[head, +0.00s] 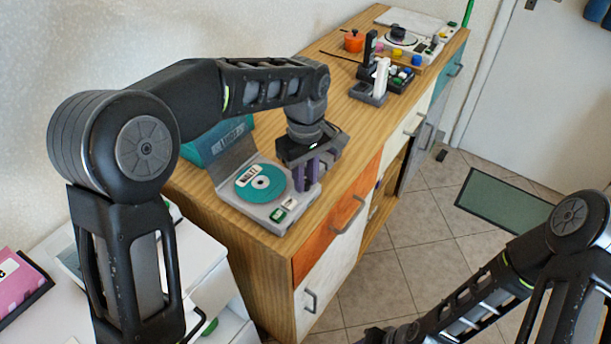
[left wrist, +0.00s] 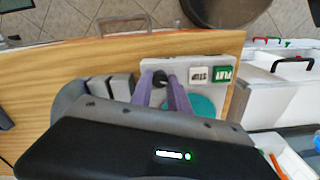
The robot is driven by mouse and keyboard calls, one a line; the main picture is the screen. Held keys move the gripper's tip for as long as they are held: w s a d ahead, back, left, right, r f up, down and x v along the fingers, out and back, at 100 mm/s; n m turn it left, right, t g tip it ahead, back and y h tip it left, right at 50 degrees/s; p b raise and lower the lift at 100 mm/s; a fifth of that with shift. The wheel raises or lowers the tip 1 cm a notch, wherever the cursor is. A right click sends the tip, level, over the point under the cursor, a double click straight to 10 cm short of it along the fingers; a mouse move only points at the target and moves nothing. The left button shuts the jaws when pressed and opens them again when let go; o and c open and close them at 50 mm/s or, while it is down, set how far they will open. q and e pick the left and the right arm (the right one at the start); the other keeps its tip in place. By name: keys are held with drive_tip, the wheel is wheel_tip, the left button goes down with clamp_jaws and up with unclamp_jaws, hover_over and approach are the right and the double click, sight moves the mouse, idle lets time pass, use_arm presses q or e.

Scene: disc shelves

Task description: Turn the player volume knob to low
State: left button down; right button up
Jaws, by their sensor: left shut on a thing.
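The grey disc player (head: 254,209) sits on the wooden counter with its lid up. A teal disc (head: 260,183) with a white label lies in it. My left gripper (head: 306,184) points down at the player's right side. In the left wrist view, its purple fingers (left wrist: 165,82) are shut on the dark volume knob (left wrist: 159,76) at the player's edge. The fingers hide most of the knob, so its setting cannot be read. The green PLAY button (left wrist: 222,73) and white STOP button (left wrist: 200,75) are beside the fingers. My right gripper (head: 388,334) is low at the bottom edge, its fingers unclear.
A teal box (head: 205,140) stands behind the player. Farther along the counter (head: 335,120) are a grey stand with upright handles (head: 381,78), an orange pot (head: 354,41) and a turntable-like device (head: 402,38). Bare wood lies between. A white cabinet stands at the lower left.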

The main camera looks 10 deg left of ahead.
sight(306, 182)
use_arm(q)
drive_tip(key=n, duration=0.5)
drive_tip(key=shift+n, duration=0.3)
idle(0.4)
drive_tip(key=c, duration=1.3)
unclamp_jaws()
drive_tip(key=shift+o, duration=0.2)
wheel_tip(306, 182, up, 8)
drive_tip(key=shift+f, duration=0.1)
